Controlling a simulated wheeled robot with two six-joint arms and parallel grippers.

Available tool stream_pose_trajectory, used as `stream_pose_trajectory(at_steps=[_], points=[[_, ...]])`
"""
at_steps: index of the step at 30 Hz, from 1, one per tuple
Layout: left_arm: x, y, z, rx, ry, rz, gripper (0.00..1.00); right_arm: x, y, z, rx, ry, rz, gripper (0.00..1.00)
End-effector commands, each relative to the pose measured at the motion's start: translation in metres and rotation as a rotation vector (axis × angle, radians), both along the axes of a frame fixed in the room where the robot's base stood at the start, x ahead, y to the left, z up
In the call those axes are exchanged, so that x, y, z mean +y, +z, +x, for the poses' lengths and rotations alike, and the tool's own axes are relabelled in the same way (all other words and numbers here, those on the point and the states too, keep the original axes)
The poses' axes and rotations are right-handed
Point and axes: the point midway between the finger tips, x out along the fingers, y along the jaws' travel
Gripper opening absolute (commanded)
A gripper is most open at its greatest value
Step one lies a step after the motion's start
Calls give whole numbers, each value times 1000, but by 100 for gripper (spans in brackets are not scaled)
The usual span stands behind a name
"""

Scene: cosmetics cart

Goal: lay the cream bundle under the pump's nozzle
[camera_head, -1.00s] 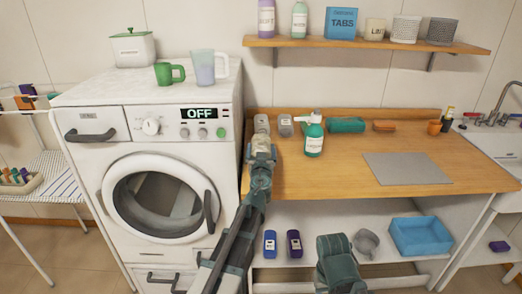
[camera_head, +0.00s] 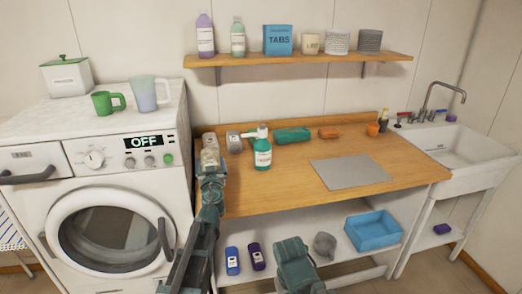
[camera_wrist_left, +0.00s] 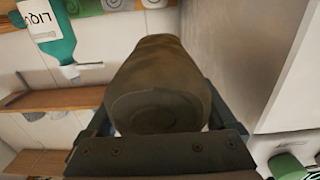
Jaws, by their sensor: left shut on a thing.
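My left gripper (camera_head: 210,168) is over the left end of the wooden counter, shut on the cream bundle (camera_head: 209,154). In the left wrist view the bundle (camera_wrist_left: 160,85) looks brownish and rolled, between the fingers. The pump (camera_head: 262,154) is a green bottle with a white label and white head, upright on the counter to the right of the gripper. Its nozzle (camera_head: 248,134) points left. The bottle also shows upside down in the left wrist view (camera_wrist_left: 52,38). The bundle is apart from the bottle. My right gripper is not seen.
A grey item (camera_head: 234,143) stands beside the pump, close to the nozzle. A green roll (camera_head: 292,136) and orange item (camera_head: 329,132) lie behind. A grey mat (camera_head: 350,172) lies to the right. The washing machine (camera_head: 110,175) borders the counter on the left.

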Motion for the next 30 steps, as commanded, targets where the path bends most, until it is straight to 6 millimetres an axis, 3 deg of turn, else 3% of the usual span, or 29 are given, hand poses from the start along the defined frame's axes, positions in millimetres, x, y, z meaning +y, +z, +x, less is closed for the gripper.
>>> stream_pose_trajectory(at_steps=[14, 24, 30], points=[[0, 5, 0, 0, 0, 0, 22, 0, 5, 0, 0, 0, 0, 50], [0, 52, 0, 0, 0, 0, 22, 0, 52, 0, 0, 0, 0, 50], [0, 60, 0, 0, 0, 0, 22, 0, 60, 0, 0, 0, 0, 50]])
